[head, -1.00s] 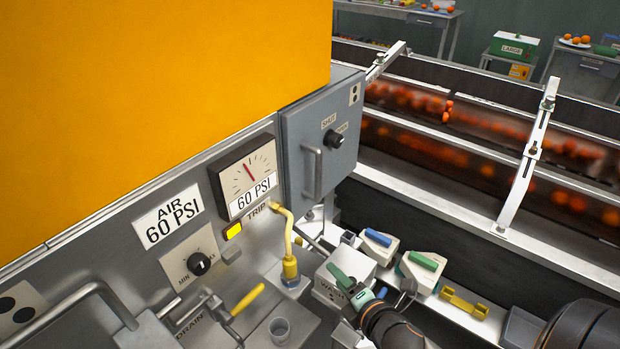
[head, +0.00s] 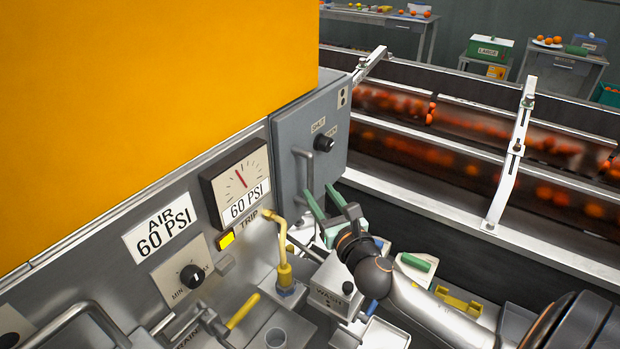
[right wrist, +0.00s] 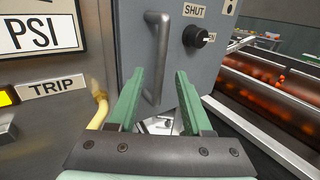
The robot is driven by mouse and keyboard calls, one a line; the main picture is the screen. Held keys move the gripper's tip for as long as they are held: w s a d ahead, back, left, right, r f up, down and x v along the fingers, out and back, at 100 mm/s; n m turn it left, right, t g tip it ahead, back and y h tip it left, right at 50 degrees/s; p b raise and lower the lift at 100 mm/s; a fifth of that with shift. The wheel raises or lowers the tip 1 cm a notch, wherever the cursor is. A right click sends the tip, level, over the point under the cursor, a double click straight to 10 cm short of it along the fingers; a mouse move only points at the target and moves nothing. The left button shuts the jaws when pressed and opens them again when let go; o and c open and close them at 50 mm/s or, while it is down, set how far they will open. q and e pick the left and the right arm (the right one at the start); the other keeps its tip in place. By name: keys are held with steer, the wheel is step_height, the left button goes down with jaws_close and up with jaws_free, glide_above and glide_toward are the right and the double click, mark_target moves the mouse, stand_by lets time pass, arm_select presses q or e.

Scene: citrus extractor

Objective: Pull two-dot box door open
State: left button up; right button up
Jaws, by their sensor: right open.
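The two-dot box (head: 290,150) is a grey cabinet on the right end of the panel, with a two-dot label (head: 342,97) at its upper right. Its door looks closed. A vertical bar handle (head: 309,172) is on the door, and it also shows in the right wrist view (right wrist: 158,55). In the right wrist view the handle's lower part appears between the fingers; contact is not visible.
A pressure gauge (head: 238,182) and yellow bent pipe (head: 283,250) are left of the box. Below stand a WASH box (head: 335,285) and a green-handled item (head: 415,264). A conveyor with oranges (head: 460,130) runs behind at right.

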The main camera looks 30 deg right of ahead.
mark_target(311, 182)
steer(key=shift+w+d, duration=0.2)
steer(key=shift+w, duration=0.8)
steer(key=shift+w+d, duration=0.15)
steer(key=shift+w, duration=0.9)
steer(key=shift+w+d, duration=0.2)
steer(key=shift+w, duration=0.8)
steer(key=shift+c, duration=0.4)
jaws_close()
